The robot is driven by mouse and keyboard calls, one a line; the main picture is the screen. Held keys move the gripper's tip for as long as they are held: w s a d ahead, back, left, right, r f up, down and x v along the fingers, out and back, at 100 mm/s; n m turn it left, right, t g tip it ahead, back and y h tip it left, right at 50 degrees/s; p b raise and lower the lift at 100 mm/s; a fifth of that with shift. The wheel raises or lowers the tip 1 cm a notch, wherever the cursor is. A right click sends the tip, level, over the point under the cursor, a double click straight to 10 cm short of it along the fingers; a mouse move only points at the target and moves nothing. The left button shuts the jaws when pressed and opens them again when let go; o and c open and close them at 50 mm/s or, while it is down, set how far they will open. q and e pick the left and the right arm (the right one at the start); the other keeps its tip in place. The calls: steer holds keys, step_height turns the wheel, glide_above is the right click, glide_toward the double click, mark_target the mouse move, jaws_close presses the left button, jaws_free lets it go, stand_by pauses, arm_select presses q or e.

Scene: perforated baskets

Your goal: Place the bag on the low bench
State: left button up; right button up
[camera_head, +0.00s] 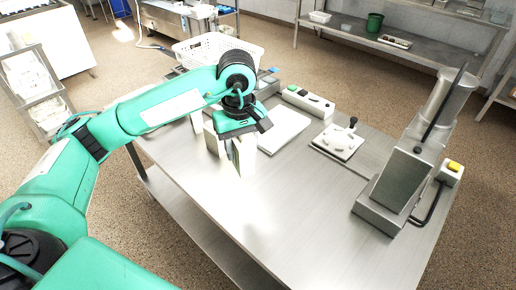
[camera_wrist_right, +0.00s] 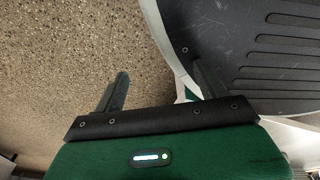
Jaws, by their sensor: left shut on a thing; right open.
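My left gripper (camera_head: 243,122) is shut on the bag (camera_head: 244,156), a pale upright packet with a greenish side. The bag hangs below the fingers over the left part of a steel table (camera_head: 290,215). Glare hides its lower edge, so I cannot tell whether it touches the tabletop. The gripper covers its top. My right gripper (camera_wrist_right: 158,70) is open and empty in the right wrist view, with speckled floor beyond its fingers. A steel bench (camera_head: 350,31) stands along the back wall; I cannot tell which surface is the low bench.
On the table are a white board (camera_head: 284,128), a control box (camera_head: 308,101), a white plate with a black knob (camera_head: 338,141) and a tall steel machine (camera_head: 415,160). A white perforated basket (camera_head: 217,50) stands behind my left arm. The table's front middle is clear.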

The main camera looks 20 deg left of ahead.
arm_select(q)
step_height(320, 180, down, 19)
steer(key=p, duration=0.2)
steer(key=shift+s+p, duration=0.15)
steer(key=shift+p, duration=0.25)
steer(key=shift+f, duration=0.1)
arm_select(e)
steer(key=s, duration=0.3)
steer(key=shift+s+r, duration=0.15)
steer(key=shift+r, duration=0.2)
